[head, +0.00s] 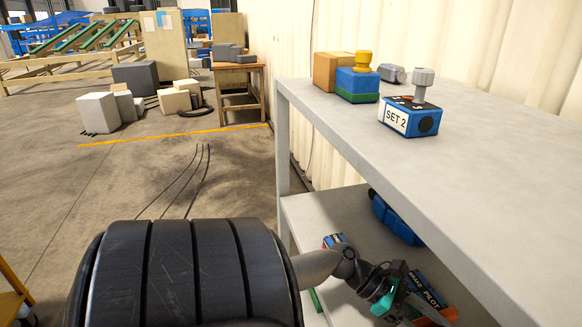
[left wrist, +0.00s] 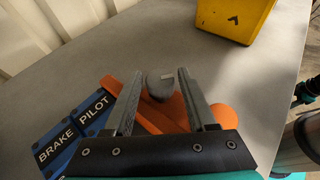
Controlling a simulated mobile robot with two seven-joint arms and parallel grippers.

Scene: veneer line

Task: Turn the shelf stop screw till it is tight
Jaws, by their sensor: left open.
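A grey rounded knob (left wrist: 159,87) with a pale mark, which looks like the stop screw, sits on an orange part (left wrist: 165,110) in the left wrist view. My left gripper (left wrist: 161,74) is open. Its two fingers stand either side of the knob, with a gap on both sides; I cannot tell the height between them. In the head view my left gripper (head: 425,307) is over the lower shelf (head: 310,215), beside an orange part (head: 440,317). The knob cannot be made out there.
Blue blocks labelled BRAKE (left wrist: 55,153) and PILOT (left wrist: 97,108) lie left of the orange part. A yellow box (left wrist: 236,18) stands beyond it. The upper shelf (head: 480,150) overhangs my arm and holds a blue SET 2 box (head: 410,118).

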